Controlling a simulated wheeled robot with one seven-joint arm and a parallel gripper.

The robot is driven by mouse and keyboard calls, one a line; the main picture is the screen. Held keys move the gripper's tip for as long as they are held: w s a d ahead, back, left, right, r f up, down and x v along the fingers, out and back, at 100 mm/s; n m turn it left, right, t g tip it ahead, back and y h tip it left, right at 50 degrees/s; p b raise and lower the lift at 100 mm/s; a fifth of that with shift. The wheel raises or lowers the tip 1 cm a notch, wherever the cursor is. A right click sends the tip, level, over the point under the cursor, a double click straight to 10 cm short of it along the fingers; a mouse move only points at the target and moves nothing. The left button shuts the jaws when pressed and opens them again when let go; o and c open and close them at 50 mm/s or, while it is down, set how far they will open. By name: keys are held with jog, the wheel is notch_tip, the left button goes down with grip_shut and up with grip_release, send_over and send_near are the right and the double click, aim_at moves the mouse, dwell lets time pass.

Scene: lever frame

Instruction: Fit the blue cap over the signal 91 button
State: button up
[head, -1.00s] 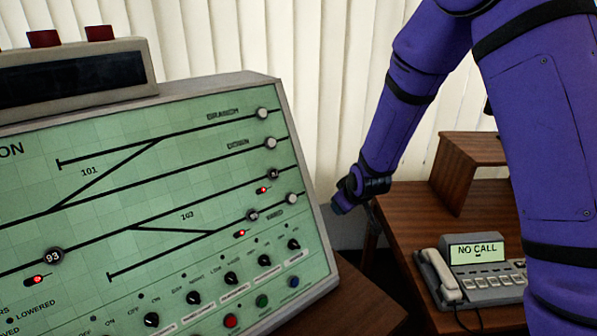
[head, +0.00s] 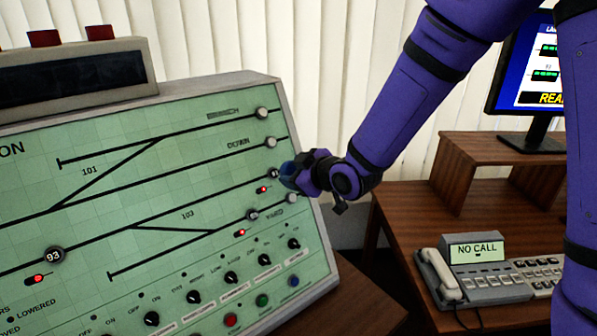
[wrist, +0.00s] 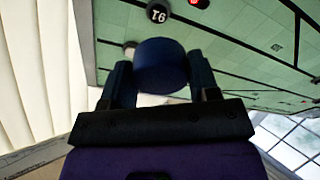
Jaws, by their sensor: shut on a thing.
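The blue cap (wrist: 160,66) is held between the two fingers of my gripper (wrist: 160,84) in the wrist view. In the head view my gripper (head: 292,174) and the cap (head: 286,170) are close to the right edge of the green panel. The signal 91 button (wrist: 158,13), a dark round knob with white digits, shows just beyond the cap in the wrist view, uncovered. It also shows in the head view (head: 273,173), immediately left of the cap. The cap looks apart from the button; the exact gap is unclear.
The sloped green panel (head: 90,205) has other buttons, such as 93 (head: 54,256), red lamps and several knobs. Pale round knobs (head: 271,143) line its right edge. A telephone (head: 470,270) stands on the brown desk at right, below a monitor (head: 530,75).

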aim_at(275, 173)
jog(key=shift+d+f+x, duration=0.1)
jog(key=shift+f+x, duration=0.05)
jog(key=shift+x, duration=1.25)
jog(key=shift+d+f+x, duration=0.1)
jog(key=shift+f+x, duration=0.05)
jog(key=shift+x, duration=1.25)
jog(key=shift+d+f+x, duration=0.1)
jog(key=shift+x, duration=1.3)
jog(key=shift+w, duration=0.1)
jog(key=o, duration=1.3)
jog(key=shift+c, duration=0.2)
jog(key=shift+a+r+v, duration=0.1)
jog(key=shift+v, duration=1.25)
jog(key=shift+a+r+v, duration=0.1)
jog(key=shift+v, duration=1.2)
jog(key=shift+a+r+v, duration=0.1)
jog(key=shift+r+v, duration=0.05)
jog(key=shift+v, duration=1.2)
